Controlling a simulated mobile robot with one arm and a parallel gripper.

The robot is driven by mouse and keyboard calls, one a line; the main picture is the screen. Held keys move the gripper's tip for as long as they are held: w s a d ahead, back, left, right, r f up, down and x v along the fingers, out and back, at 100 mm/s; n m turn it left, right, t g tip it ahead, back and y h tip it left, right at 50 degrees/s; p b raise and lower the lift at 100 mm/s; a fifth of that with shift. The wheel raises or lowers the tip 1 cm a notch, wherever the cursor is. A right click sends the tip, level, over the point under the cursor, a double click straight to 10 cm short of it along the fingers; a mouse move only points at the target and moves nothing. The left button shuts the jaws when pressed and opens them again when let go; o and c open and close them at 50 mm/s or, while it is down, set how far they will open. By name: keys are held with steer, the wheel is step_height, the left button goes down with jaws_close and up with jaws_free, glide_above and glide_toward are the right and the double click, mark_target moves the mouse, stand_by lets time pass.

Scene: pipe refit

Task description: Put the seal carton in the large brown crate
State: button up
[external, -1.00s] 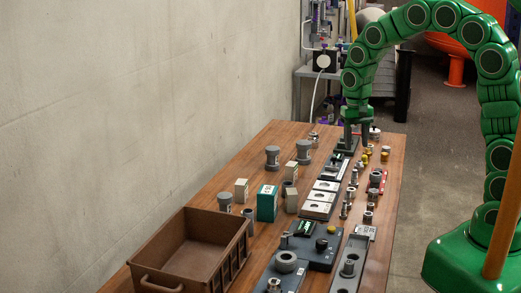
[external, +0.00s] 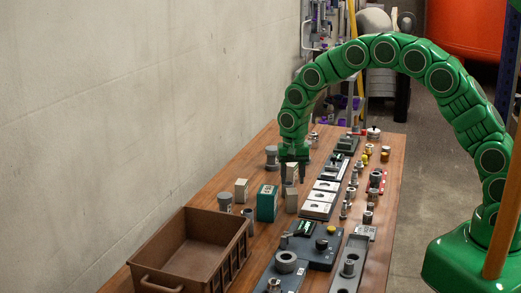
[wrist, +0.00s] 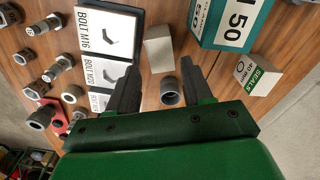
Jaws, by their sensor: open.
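A pale carton lettered SEALS (wrist: 260,78) stands at the right of the wrist view, beside a teal box (wrist: 232,18). In the external view it appears to be the pale carton (external: 241,189) left of the teal box (external: 267,204). My gripper (external: 293,175) is open, pointing down at the back cartons. In the wrist view, a grey ring-shaped fitting (wrist: 170,91) shows between its fingers and a blank carton (wrist: 158,46) lies just beyond them. The SEALS carton is outside the fingers. The large brown crate (external: 160,241) stands empty at the front left.
Another pale carton (external: 293,170) is close to my fingers in the external view. Grey flanged fittings (external: 272,157) stand behind. Label trays (external: 320,199), metal parts and a dark fixture (external: 318,247) fill the table's right half. A wall borders the left.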

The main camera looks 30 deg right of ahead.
mark_target(292, 191)
steer(key=shift+f, duration=3.9)
steer(key=shift+a, duration=0.1)
steer(key=shift+c, duration=0.5)
steer(key=c, duration=0.7)
steer(key=shift+s+r, duration=0.15)
steer(key=shift+r, duration=1.7)
steer(key=s+d+r, duration=0.2)
steer(key=s+r, duration=0.1)
steer(key=s, duration=0.1)
steer(key=s+d+r, duration=0.2)
steer(key=s+r, duration=0.1)
steer(key=s, duration=0.1)
steer(key=s+d+r, duration=0.3)
steer(key=s, duration=0.1)
steer(key=shift+r, duration=0.2)
